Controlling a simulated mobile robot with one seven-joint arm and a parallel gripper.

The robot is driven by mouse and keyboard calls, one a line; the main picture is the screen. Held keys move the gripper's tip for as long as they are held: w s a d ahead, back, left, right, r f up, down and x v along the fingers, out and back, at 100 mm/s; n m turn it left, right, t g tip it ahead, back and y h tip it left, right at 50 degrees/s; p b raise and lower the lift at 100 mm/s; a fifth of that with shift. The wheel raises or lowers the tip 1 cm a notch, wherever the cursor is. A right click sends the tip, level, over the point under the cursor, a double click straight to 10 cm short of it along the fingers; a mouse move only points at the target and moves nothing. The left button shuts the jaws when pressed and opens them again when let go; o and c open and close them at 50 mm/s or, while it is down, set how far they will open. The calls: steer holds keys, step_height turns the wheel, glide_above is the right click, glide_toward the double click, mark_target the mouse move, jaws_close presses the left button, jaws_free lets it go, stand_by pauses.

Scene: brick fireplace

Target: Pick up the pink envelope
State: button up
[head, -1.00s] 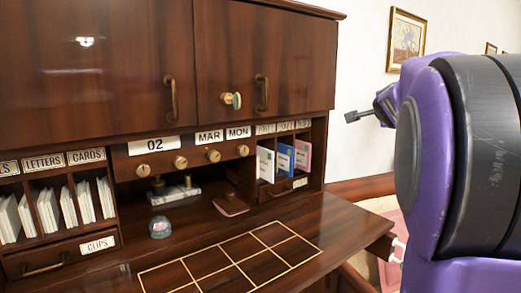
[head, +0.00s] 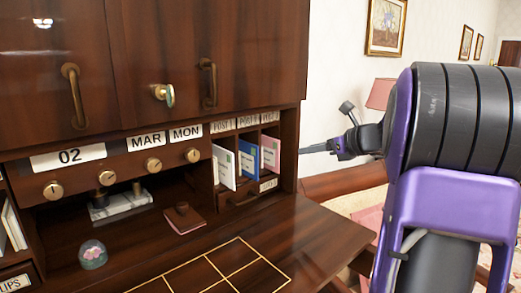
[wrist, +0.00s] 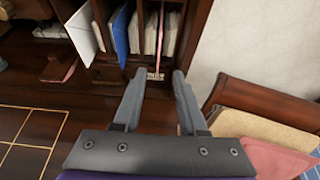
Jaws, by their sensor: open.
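The pink envelope (head: 270,153) stands upright in the rightmost of the three post slots at the right end of the desk. In the wrist view the pink envelope (wrist: 160,36) shows edge-on as a thin strip, beyond the gap between my fingertips. My gripper (wrist: 158,75) is open and empty, with its two fingers apart and pointing toward the slots. In the head view my gripper (head: 318,148) is to the right of the pink envelope and apart from it.
A blue envelope (head: 248,160) and a white envelope (head: 224,166) stand in the slots to the left. A wooden side panel (head: 288,150) closes the slots on the right. The gold-lined desktop (head: 325,235) is clear in front. A pink lamp shade (head: 379,93) is behind my arm.

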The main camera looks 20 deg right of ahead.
glide_above(272, 171)
steer(key=s+d, duration=0.2)
steer(key=s, duration=0.2)
step_height(272, 171, down, 4)
steer(key=f, duration=0.1)
steer(key=shift+b+x, duration=0.35)
steer(key=shift+x, duration=2.1)
steer(key=shift+s+a, duration=0.1)
steer(key=shift+a, duration=0.05)
jaws_close()
